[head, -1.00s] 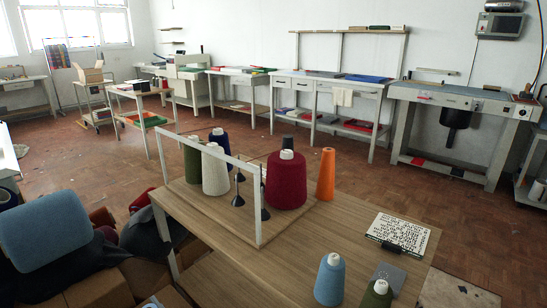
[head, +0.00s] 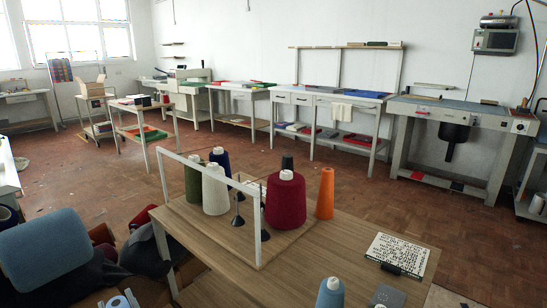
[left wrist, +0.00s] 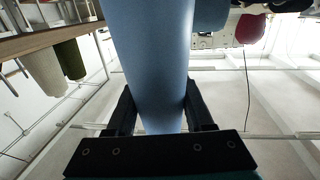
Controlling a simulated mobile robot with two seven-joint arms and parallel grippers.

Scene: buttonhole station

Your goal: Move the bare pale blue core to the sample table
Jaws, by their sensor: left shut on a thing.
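The bare pale blue core (left wrist: 150,50) is a smooth tapered tube that runs up through the middle of the left wrist view. My left gripper (left wrist: 158,108) is shut on it, with one black finger on each side. In the head view, a small pale blue piece (head: 118,302) shows at the bottom edge, left of the wooden table; it looks like the end of the core, mostly cut off by the frame. No label tells me which table is the sample table. My right gripper is not in view.
The wooden table (head: 345,240) holds a white frame (head: 205,162), a crimson cone (head: 286,202), an orange cone (head: 325,193), a blue yarn cone (head: 330,294) and a lettered board (head: 398,253). A blue chair back (head: 47,247) stands left.

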